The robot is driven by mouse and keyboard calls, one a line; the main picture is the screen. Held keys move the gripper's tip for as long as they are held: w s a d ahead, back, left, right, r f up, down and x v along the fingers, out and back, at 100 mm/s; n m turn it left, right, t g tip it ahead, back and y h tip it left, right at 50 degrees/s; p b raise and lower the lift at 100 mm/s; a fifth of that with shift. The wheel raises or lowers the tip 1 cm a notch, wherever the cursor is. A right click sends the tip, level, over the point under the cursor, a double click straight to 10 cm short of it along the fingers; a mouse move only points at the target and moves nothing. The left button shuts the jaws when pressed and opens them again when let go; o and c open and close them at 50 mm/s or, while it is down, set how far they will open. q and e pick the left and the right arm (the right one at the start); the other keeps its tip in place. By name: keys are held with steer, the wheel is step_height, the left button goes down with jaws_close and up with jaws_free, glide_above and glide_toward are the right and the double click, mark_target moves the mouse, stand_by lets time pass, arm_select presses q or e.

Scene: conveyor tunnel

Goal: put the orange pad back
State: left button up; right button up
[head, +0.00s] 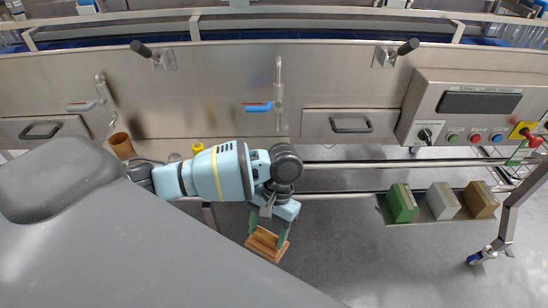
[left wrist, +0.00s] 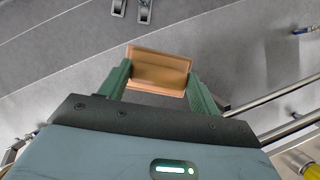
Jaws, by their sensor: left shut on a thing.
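The orange pad (head: 266,243) is a small orange-brown block, held between the fingers of my left gripper (head: 268,233). In the left wrist view the pad (left wrist: 160,69) spans the gap between the two green fingertips of my left gripper (left wrist: 163,78). The left gripper is shut on it, pointing down above the grey floor, in front of the steel machine. The pad is clear of any surface that I can see. My right gripper is not in view.
On a low shelf (head: 428,217) at right stand a green pad (head: 402,203), a pale grey pad (head: 442,201) and a brown pad (head: 480,200). Steel rails run behind my arm. A control panel (head: 475,110) is at upper right. A wheeled leg (head: 508,218) stands at the far right.

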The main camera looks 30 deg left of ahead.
arm_select(q)
steer(key=shift+w+a+r+m+y, duration=0.15)
steer(key=shift+r+m+y, duration=0.1)
steer(key=shift+m, duration=0.3)
steer(key=shift+w+a+r+m+y, duration=0.15)
steer(key=shift+m+y, duration=0.1)
steer(key=shift+m, duration=0.3)
steer(key=w+a+r+m+t, duration=0.1)
steer(key=r+m+t, duration=0.2)
steer(key=m, duration=0.7)
steer(key=w+a+r+m+t, duration=0.1)
steer(key=w+r+m+t, duration=0.1)
steer(key=m, duration=0.9)
steer(key=w+r+m+t+b, duration=0.1)
steer(key=r+m+t, duration=0.3)
steer(key=m, duration=0.6)
step_height(320, 180, up, 3)
steer(key=shift+w+a+f+m, duration=0.2)
steer(key=shift+w+a+m, duration=0.2)
steer(key=shift+w, duration=0.05)
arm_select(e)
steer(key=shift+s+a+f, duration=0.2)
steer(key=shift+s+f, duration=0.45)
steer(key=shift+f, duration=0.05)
